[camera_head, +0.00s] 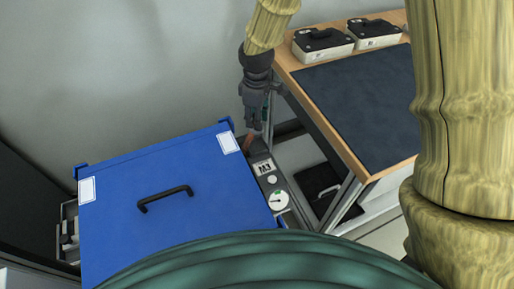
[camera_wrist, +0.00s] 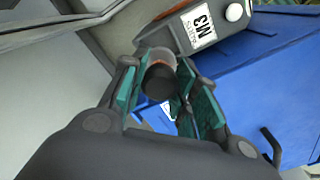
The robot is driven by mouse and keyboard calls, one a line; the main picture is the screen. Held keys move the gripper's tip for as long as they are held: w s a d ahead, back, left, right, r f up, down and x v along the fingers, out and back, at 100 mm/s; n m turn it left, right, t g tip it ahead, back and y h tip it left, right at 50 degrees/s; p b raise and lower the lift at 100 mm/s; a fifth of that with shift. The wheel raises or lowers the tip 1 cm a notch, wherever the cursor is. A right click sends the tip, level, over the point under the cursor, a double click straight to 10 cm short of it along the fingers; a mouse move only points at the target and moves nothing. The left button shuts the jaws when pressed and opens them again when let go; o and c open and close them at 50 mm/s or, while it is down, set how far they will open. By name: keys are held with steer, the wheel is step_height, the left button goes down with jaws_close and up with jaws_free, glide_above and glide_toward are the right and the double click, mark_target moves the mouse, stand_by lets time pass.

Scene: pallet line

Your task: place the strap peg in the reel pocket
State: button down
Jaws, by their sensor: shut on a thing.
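My gripper (camera_head: 257,122) hangs over the gap between the blue lidded box and the workbench, near the far end of a grey unit marked M3 (camera_head: 264,168). Its teal finger pads (camera_wrist: 163,88) are shut on a short round peg (camera_wrist: 158,82) with a black near end and a brownish-orange band. In the head view only a small brownish piece, probably the peg's lower part, shows below the fingers. The M3 unit also shows in the wrist view (camera_wrist: 225,32), just beyond the peg. I cannot make out the reel pocket, or whether the peg touches the unit.
The blue box (camera_head: 190,170) with a black handle (camera_head: 165,198) stands left of the M3 unit. The wooden workbench (camera_head: 366,182) has a dark mat (camera_head: 358,100) and two black-topped cases (camera_head: 322,40) at its back. A dark case (camera_head: 321,185) lies below the bench.

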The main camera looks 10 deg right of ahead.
steer(key=shift+f, duration=4.8)
steer(key=c, duration=1.1)
jaws_free()
steer(key=shift+f, duration=0.1)
step_height(320, 180, up, 12)
steer(key=shift+r, duration=0.15)
